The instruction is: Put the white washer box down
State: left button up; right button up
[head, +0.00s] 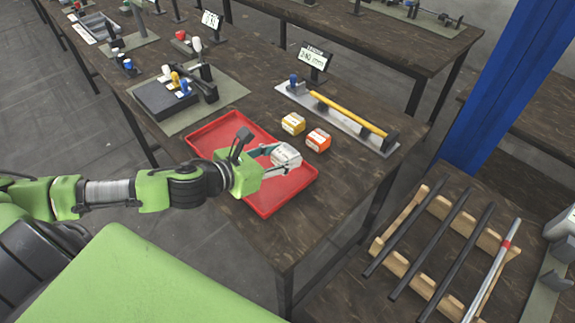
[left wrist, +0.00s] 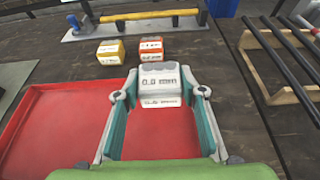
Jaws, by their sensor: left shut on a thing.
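The white washer box (head: 286,156) is held between the fingers of my left gripper (head: 277,160), over the right part of the red tray (head: 208,129). In the left wrist view the white box (left wrist: 161,84) shows a "0.8 mm" label and sits between the fingertips (left wrist: 160,92). It is near the tray's far edge. I cannot tell whether its underside touches the tray. My right gripper is not in view.
A yellow box (head: 293,123) and an orange box (head: 318,140) stand on the table just beyond the tray. Behind them is a grey plate with a yellow bar (head: 347,113). A black press block (head: 166,100) is at the left. The tray's left part is empty.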

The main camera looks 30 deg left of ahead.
aim_at(288, 175)
pick_arm(q)
jog(key=shift+w+d+f, duration=0.2)
jog(key=shift+w+f, duration=0.55)
jog(key=shift+f, duration=0.1)
notch_tip(288, 175, down, 3)
jog(key=shift+w+f, duration=0.1)
jog(key=shift+w, duration=0.05)
jog(key=shift+f, duration=0.15)
jog(key=shift+f, duration=0.1)
jog(key=o, duration=1.2)
jog(key=shift+c, duration=0.2)
